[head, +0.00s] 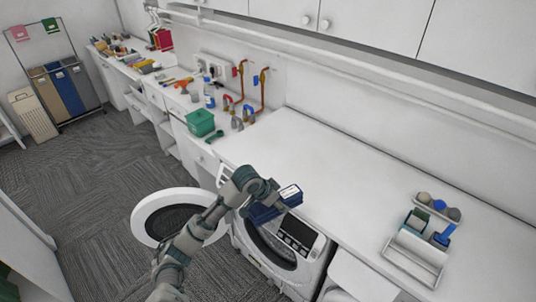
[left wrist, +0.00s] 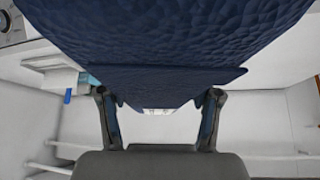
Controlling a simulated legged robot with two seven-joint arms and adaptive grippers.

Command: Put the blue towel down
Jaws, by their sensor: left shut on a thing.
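The blue towel (head: 268,208) is a dark blue folded bundle held above the front edge of the white counter, over the washing machine. In the left wrist view the towel (left wrist: 165,45) fills the upper middle, with a textured surface. My left gripper (left wrist: 160,118) has its two fingers on either side of the towel and is shut on it. In the head view the gripper (head: 272,197) is partly hidden by the towel and wrist. A white label shows on top of the towel. My right gripper is in neither view.
The white counter (head: 350,180) is clear in its middle. A washing machine (head: 285,250) stands below with its round door (head: 165,215) open. A tray with small items (head: 415,258) is at right, a green box (head: 200,122) at left.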

